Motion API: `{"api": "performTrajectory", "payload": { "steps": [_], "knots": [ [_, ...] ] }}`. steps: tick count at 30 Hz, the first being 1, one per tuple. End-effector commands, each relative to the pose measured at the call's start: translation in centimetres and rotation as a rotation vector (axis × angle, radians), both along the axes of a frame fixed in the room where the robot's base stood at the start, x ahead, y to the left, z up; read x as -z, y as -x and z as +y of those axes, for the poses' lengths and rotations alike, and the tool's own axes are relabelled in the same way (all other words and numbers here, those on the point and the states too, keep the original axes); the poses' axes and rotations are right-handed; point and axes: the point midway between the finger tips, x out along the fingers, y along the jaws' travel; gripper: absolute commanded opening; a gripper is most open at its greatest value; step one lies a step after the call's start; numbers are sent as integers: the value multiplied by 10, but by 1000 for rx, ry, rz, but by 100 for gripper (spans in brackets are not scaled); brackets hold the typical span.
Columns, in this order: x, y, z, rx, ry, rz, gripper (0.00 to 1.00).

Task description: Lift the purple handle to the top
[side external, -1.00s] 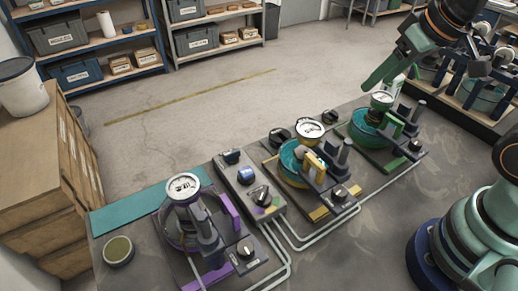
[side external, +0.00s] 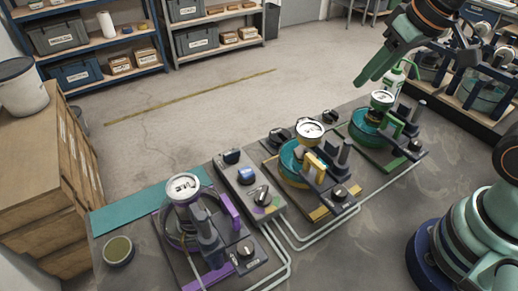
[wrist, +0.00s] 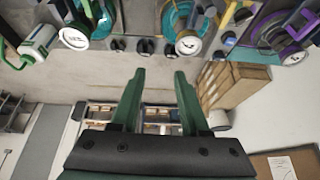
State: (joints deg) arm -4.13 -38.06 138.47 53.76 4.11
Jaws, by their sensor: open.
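The purple handle (side external: 229,212) is an upright bar on the right side of the front-left lever station, beside its round white gauge (side external: 184,186). In the wrist view, purple parts of that station (wrist: 296,32) show at the top right. My gripper (side external: 368,78) is raised at the upper right of the side view, far from the purple handle and touching nothing. In the wrist view my gripper's two green fingers (wrist: 160,74) stand apart with nothing between them.
A yellow-handled station (side external: 314,163) and a green-handled station (side external: 391,125) stand to the right on the same bench. A knob box (side external: 246,182) sits beside the purple station. A green-and-white bottle (side external: 393,80) stands near my gripper. Grey pipes cross the bench front.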

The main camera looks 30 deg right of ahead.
Motion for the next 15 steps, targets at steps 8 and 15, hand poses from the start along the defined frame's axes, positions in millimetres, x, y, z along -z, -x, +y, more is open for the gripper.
{"api": "performTrajectory", "payload": {
  "steps": [8,15],
  "knots": [
    [-17,-27,107,-32,-62,192,45],
    [-11,-22,216,-29,-37,349,45]
  ]
}}
